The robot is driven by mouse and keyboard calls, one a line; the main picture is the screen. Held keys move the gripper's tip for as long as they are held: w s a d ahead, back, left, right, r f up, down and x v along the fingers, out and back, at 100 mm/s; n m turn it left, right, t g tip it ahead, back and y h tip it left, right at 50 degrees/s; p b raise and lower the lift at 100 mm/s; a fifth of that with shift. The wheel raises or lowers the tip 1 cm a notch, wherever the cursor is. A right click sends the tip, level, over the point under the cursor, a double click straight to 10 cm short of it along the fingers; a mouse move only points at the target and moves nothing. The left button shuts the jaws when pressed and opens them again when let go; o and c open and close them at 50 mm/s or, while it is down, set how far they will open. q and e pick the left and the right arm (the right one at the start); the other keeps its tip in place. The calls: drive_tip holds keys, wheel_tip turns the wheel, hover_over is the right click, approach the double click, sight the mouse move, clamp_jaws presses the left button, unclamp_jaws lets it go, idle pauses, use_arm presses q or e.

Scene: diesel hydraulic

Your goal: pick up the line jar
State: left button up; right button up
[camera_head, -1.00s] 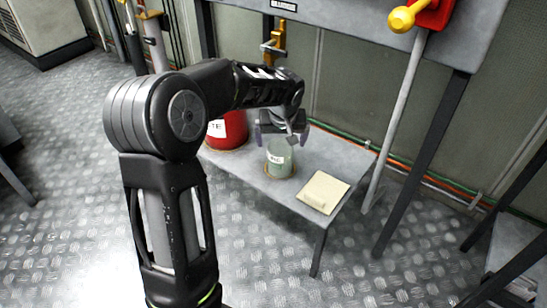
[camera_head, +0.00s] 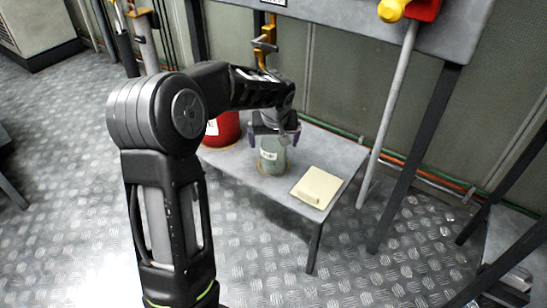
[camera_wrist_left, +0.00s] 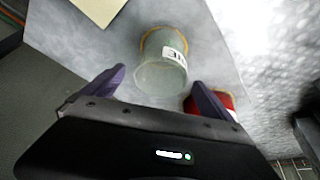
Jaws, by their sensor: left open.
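The line jar (camera_head: 271,157) is a pale green glass jar with a white label, upright on the small grey table (camera_head: 272,190). In the left wrist view the open gripper (camera_wrist_left: 160,90) holds nothing. My right gripper does not show.
A red container (camera_head: 222,131) with a white label stands left of the jar, partly behind my arm. A cream pad or cloth (camera_head: 317,187) lies on the table to the right. A grey pole (camera_head: 388,120) and dark frame legs stand beyond the table's right end.

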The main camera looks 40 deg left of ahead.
sight(274, 145)
use_arm(q)
drive_tip(key=b+x, duration=0.1)
drive_tip(key=x, duration=0.3)
drive_tip(key=shift+s+f+b, duration=0.1)
drive_tip(key=shift+b, duration=0.25)
drive_tip(key=shift+a+f, duration=0.15)
drive_tip(key=shift+f, duration=0.15)
drive_tip(key=shift+c, duration=0.4)
drive_tip(key=c, duration=1.6)
drive_tip(key=shift+o, duration=0.2)
drive_tip(key=shift+r, duration=0.1)
drive_tip(key=shift+r+p, duration=0.35)
drive_tip(key=shift+p, duration=0.05)
drive_tip(key=s+p, duration=0.1)
drive_tip(key=s, duration=1.6)
drive_tip(key=shift+s+d+p, duration=0.25)
drive_tip(key=shift+s+p, duration=0.1)
drive_tip(key=shift+p, duration=0.05)
drive_tip(key=shift+f, duration=0.1)
